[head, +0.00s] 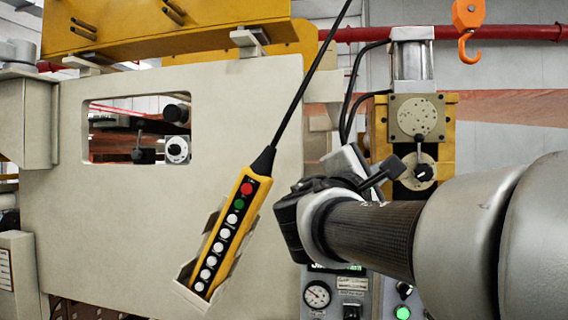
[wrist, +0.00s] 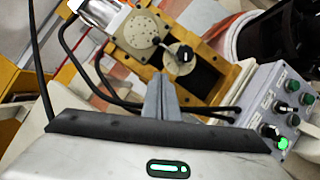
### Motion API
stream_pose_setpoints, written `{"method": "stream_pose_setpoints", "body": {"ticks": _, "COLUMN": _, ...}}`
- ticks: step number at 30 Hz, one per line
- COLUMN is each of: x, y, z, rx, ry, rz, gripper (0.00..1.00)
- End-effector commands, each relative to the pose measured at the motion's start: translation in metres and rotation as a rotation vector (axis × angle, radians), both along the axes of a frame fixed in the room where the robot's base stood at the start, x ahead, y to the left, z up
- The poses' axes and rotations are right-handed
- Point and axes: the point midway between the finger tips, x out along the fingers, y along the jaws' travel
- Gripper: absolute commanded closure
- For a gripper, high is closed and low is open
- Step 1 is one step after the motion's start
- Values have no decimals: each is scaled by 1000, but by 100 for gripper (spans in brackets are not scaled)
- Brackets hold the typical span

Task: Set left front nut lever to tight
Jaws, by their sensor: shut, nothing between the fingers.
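A round dial with a dark nut lever (head: 424,173) sits on the yellow block at the right, below a speckled round plate. It also shows in the wrist view (wrist: 183,54), beyond my fingertips. A second dark lever (head: 138,148) and a pale round dial (head: 177,150) show through the window in the beige panel at the left. I cannot tell from the pictures which lever is the left front one. My gripper (wrist: 160,80) is shut and empty, its grey fingers together and pointing toward the yellow block.
A yellow push-button pendant (head: 225,235) hangs on a black cable left of my arm. A control box (wrist: 280,108) with knobs and a lit green button stands right of my fingers. Black hoses (head: 350,95) run beside the yellow block. An orange hook (head: 467,30) hangs at upper right.

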Motion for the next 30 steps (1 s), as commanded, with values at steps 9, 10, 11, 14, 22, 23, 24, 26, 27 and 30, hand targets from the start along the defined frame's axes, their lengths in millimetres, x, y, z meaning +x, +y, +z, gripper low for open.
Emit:
{"method": "stream_pose_setpoints", "body": {"ticks": 9, "x": 4, "y": 6, "z": 7, "rx": -39, "ry": -9, "rz": 9, "gripper": 100}}
{"method": "stream_pose_setpoints", "body": {"ticks": 10, "x": 4, "y": 6, "z": 7, "rx": -39, "ry": -8, "rz": 8, "gripper": 100}}
{"method": "stream_pose_setpoints", "body": {"ticks": 11, "x": 4, "y": 5, "z": 7, "rx": -39, "ry": -8, "rz": 8, "gripper": 100}}
{"method": "stream_pose_setpoints", "body": {"ticks": 14, "x": 6, "y": 3, "z": 8, "rx": -38, "ry": -8, "rz": 8, "gripper": 100}}
{"method": "stream_pose_setpoints", "body": {"ticks": 22, "x": 37, "y": -24, "z": 18, "rx": -38, "ry": -7, "rz": 5, "gripper": 100}}
{"method": "stream_pose_setpoints", "body": {"ticks": 23, "x": 42, "y": -28, "z": 19, "rx": -37, "ry": -6, "rz": 5, "gripper": 100}}
{"method": "stream_pose_setpoints", "body": {"ticks": 24, "x": 49, "y": -33, "z": 21, "rx": -37, "ry": -6, "rz": 6, "gripper": 100}}
{"method": "stream_pose_setpoints", "body": {"ticks": 26, "x": 59, "y": -42, "z": 24, "rx": -38, "ry": -5, "rz": 4, "gripper": 100}}
{"method": "stream_pose_setpoints", "body": {"ticks": 27, "x": 65, "y": -48, "z": 26, "rx": -37, "ry": -6, "rz": 5, "gripper": 100}}
{"method": "stream_pose_setpoints", "body": {"ticks": 30, "x": 81, "y": -59, "z": 30, "rx": -38, "ry": -6, "rz": 7, "gripper": 100}}
